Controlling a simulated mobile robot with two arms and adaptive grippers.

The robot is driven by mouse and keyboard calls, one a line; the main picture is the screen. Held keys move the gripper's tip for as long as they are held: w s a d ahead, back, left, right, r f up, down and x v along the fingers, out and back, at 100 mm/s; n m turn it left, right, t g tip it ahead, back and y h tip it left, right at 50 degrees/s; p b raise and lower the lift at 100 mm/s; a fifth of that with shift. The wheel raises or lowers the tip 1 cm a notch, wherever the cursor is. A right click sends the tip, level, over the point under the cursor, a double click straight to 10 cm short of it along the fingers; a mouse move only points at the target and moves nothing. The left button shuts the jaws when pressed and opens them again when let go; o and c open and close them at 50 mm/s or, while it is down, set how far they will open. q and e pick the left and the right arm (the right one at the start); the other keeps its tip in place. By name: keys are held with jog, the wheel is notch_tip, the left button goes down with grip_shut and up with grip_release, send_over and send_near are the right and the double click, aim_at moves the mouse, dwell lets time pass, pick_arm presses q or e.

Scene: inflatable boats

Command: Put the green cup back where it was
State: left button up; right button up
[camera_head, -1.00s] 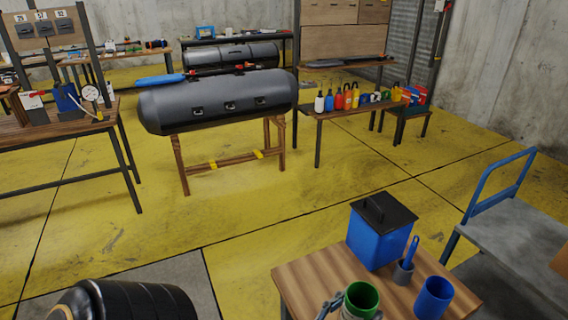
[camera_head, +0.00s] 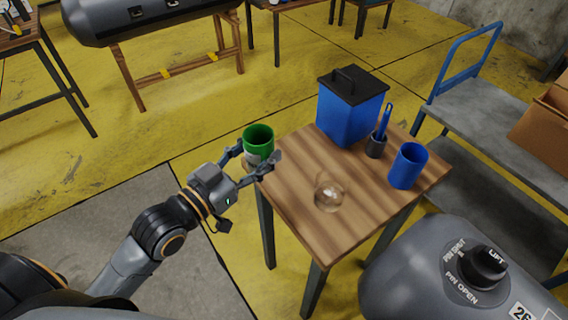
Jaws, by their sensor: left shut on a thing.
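The green cup (camera_head: 258,137) is at the left edge of the small wooden table (camera_head: 300,220), upright or nearly so, its open mouth up. My left gripper (camera_head: 256,163) is shut on the cup, with a finger on either side. I cannot tell whether the cup is over the tabletop or just off its edge, nor its height. My right gripper is not in view.
On the table stand a blue box with a black lid (camera_head: 347,112), a dark holder with a blue-handled tool (camera_head: 377,145), a blue cup (camera_head: 407,167) and a clear round object (camera_head: 328,194). A grey tube with black valve (camera_head: 400,270) is in front; a cart (camera_head: 480,130) stands right.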

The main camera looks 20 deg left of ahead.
pick_arm(q)
jog(key=shift+w+f, duration=0.15)
jog(key=shift+w, duration=0.3)
jog(key=w+f, duration=0.2)
jog(key=w, duration=0.2)
jog(key=w+f, duration=0.3)
jog(key=w, duration=0.1)
jog(key=w+f+b, duration=0.1)
jog(key=w+f, duration=0.2)
jog(key=w, duration=0.1)
jog(key=shift+w+d+f, duration=0.1)
jog(key=shift+d, duration=0.25)
jog(key=shift+w+f, duration=0.4)
jog(key=shift+f, duration=0.1)
jog(key=f, duration=0.3)
jog(key=shift+w, duration=0.2)
jog(key=shift+f, duration=0.25)
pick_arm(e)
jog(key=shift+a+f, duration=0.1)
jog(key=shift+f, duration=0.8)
pick_arm(q)
jog(key=shift+f, duration=0.1)
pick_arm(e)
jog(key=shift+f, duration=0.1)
pick_arm(q)
jog(key=o, duration=1.2)
